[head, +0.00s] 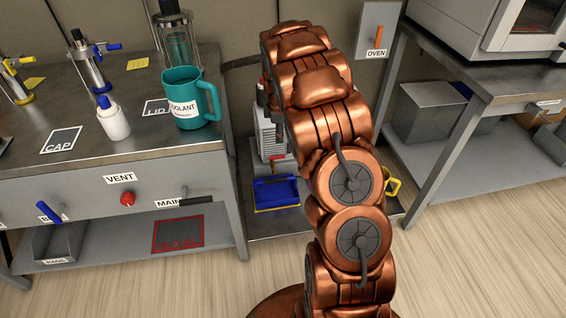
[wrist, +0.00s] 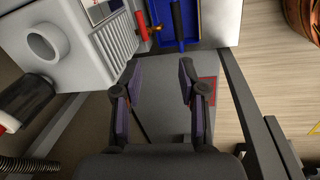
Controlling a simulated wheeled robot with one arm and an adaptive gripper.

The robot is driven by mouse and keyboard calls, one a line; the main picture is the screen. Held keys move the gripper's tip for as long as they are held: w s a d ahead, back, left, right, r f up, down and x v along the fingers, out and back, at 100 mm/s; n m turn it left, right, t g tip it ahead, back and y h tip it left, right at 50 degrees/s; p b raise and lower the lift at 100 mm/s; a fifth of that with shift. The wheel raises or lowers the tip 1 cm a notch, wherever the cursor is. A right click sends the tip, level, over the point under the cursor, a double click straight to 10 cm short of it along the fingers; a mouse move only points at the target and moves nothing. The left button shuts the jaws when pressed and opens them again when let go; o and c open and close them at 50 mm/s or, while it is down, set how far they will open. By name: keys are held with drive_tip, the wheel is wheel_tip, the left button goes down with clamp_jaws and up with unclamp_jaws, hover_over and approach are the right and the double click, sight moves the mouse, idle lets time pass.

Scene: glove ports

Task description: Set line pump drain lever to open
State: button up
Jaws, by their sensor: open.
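The pump is a light grey finned housing (wrist: 82,45), at the upper left in the wrist view. It also shows in the head view (head: 268,130), partly behind my arm. At its side is a small red fitting (wrist: 143,30) with a short orange-red end. A dark bar (wrist: 178,20) lies over the blue tray (wrist: 193,30) beside it; I cannot tell for certain which piece is the drain lever, or its setting. My gripper (wrist: 160,75) is open and empty, apart from both pieces, which appear beyond its fingertips.
The blue tray stands beside the pump on a low shelf. The left bench (head: 130,150) carries a teal coolant jug (head: 185,98), and VENT and MAIN controls. An oven switch (head: 378,38) is on the wall. Another bench (head: 462,75) stands at right. Floor in front is clear.

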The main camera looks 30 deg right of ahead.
drive_tip(key=n+b, duration=0.2)
drive_tip(key=b, duration=0.1)
approach(283, 156)
drive_tip(key=f, duration=0.3)
drive_tip(key=w+f+b, duration=0.1)
drive_tip(key=f, duration=0.4)
drive_tip(key=shift+w+d+f, duration=0.15)
drive_tip(key=shift+d+f, duration=0.05)
drive_tip(key=shift+d, duration=0.15)
clamp_jaws()
